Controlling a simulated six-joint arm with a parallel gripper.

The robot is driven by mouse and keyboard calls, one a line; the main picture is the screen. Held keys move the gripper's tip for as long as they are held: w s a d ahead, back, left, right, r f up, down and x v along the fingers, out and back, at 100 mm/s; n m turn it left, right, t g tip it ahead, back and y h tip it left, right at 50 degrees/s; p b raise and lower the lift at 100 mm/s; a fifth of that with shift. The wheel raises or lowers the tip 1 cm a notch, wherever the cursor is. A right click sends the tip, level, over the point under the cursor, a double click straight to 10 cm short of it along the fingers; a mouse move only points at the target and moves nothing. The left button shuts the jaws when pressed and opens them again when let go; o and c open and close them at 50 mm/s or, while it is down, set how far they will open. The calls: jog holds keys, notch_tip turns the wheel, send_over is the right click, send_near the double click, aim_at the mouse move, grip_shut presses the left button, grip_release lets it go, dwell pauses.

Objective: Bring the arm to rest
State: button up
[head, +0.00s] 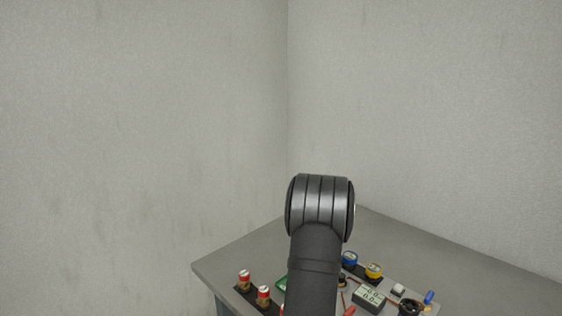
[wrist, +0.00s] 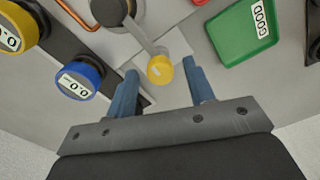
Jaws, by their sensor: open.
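My gripper (wrist: 160,80) shows in the wrist view with its two blue fingers apart and nothing held between them. A yellow round knob or cap (wrist: 160,69) on the end of a grey lever (wrist: 142,38) lies in view between and beyond the fingertips; I cannot tell how far below them it is. In the head view my dark arm rises over the bench, and the gripper itself is hidden there.
The grey bench (head: 225,265) carries a blue gauge (wrist: 80,80), a yellow gauge (wrist: 18,27), a green tray labelled GOOD (wrist: 240,38), red-capped fittings (head: 264,293) and a digital meter (head: 369,298). Walls stand behind. The bench's back left part is clear.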

jog(key=shift+r, duration=0.1)
notch_tip(320, 180, up, 17)
notch_tip(320, 180, down, 17)
jog(key=shift+f, duration=0.1)
jog(key=m, duration=0.3)
jog(key=shift+m, duration=0.4)
jog(key=m, duration=0.3)
jog(key=shift+m, duration=0.4)
jog(key=m, duration=0.8)
dwell(0.3)
dwell(2.0)
